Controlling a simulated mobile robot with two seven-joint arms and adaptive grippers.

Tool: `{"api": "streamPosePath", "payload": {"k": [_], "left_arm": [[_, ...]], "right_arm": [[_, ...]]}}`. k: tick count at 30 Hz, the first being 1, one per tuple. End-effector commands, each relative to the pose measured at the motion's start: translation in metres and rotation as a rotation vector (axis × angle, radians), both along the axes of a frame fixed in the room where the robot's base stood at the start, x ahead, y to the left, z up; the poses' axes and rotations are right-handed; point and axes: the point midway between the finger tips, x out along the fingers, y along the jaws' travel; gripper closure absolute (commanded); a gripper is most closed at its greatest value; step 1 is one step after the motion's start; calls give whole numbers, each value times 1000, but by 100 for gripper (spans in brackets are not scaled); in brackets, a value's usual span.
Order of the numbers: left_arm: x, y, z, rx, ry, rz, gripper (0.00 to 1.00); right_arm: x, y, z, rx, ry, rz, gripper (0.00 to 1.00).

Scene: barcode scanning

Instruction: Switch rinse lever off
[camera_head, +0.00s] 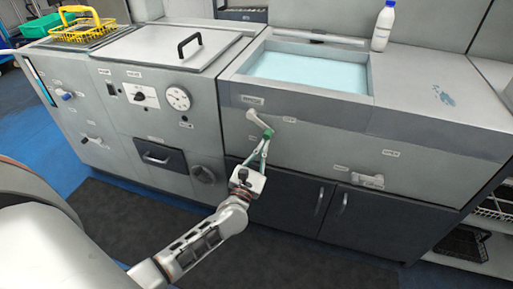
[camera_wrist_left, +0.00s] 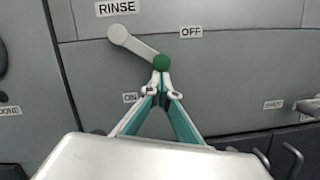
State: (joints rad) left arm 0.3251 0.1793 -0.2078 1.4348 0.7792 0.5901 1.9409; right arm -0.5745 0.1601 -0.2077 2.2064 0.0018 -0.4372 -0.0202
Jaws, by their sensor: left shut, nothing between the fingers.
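The rinse lever (camera_head: 259,121) is a pale handle on the grey front panel below the basin. In the left wrist view the lever (camera_wrist_left: 137,45) slants down and right from its pivot to a round green knob (camera_wrist_left: 161,62). It points between the OFF label (camera_wrist_left: 191,32) at upper right and the ON label (camera_wrist_left: 130,98) below. The RINSE label (camera_wrist_left: 117,8) is above the pivot. My left gripper (camera_head: 266,138) is shut and empty. Its fingertips (camera_wrist_left: 161,77) are right at the underside of the knob; whether they touch it I cannot tell.
Another lever (camera_head: 368,181) is on the panel to the right. Dark cabinet doors with handles (camera_head: 318,201) lie below. A basin of pale blue liquid (camera_head: 308,72) and a white bottle (camera_head: 383,26) are above. A dial (camera_head: 178,98) is to the left.

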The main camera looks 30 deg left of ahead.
Motion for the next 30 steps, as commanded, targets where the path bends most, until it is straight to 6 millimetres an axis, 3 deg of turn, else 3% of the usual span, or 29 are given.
{"api": "streamPosePath", "payload": {"k": [15,30], "left_arm": [[7,-28,35,-438,-107,-2,100],[8,-34,52,-618,-150,0,100]], "right_arm": [[11,2,9,5,-25,0,60],[5,2,4,6,-12,2,60]]}}
